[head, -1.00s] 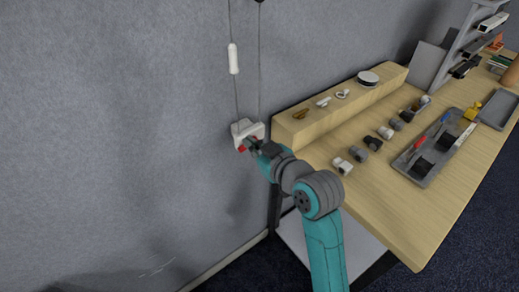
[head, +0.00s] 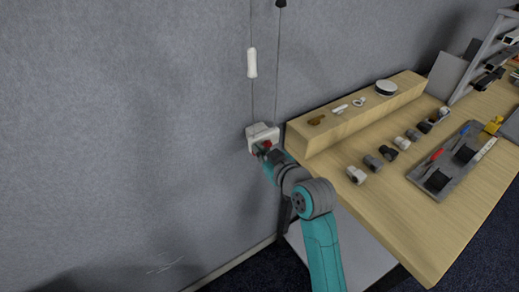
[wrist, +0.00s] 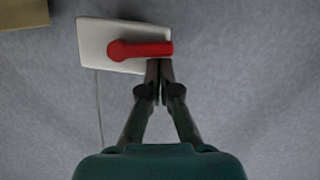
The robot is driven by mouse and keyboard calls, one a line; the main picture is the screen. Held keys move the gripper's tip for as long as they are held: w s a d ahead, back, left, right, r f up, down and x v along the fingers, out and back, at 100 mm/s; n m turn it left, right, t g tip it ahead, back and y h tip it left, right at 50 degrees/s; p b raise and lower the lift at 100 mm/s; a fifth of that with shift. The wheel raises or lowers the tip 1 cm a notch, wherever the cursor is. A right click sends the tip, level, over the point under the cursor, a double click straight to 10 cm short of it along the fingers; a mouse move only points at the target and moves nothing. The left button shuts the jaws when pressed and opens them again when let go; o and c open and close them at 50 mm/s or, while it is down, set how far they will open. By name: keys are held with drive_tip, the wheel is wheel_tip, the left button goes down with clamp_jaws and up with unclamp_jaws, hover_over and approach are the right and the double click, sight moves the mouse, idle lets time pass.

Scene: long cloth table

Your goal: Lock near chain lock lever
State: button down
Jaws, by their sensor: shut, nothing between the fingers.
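The chain lock is a small white box (head: 262,134) on the grey wall, with chains running up from it. In the wrist view its white plate (wrist: 98,42) carries a red lever (wrist: 140,49), lying sideways across it with the free end to the right. In the head view, red bits of the lever (head: 267,143) show beside my gripper (head: 261,151), which hides part of it. In the wrist view my gripper (wrist: 159,70) is shut and empty, its fingertips just below the lever's free end. I cannot tell whether they touch it.
A white chain pull (head: 252,63) hangs above the lock. A wooden table (head: 400,215) with a raised shelf (head: 345,118) stands close on the right, holding several small parts and a grey tray (head: 434,182). The wall to the left is clear.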

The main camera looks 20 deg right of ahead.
drive_tip(key=shift+a+f+n, duration=0.1)
drive_tip(key=shift+f+n, duration=0.2)
drive_tip(key=shift+n, duration=0.2)
drive_tip(key=f+n+t+h, duration=0.1)
drive_tip(key=n, duration=0.2)
drive_tip(key=f+n+h, duration=0.1)
drive_tip(key=f+n, duration=0.1)
drive_tip(key=n, duration=0.2)
drive_tip(key=d+f+n+t+h, duration=0.1)
drive_tip(key=n, duration=0.2)
drive_tip(key=shift+w+f+t, duration=0.15)
drive_tip(key=shift+f+t, duration=0.15)
drive_tip(key=shift+f, duration=0.1)
idle(0.4)
drive_tip(key=s+a+r, duration=0.1)
drive_tip(key=s+a, duration=0.2)
drive_tip(key=s, duration=0.8)
drive_tip(key=shift+a+r, duration=0.2)
idle(0.3)
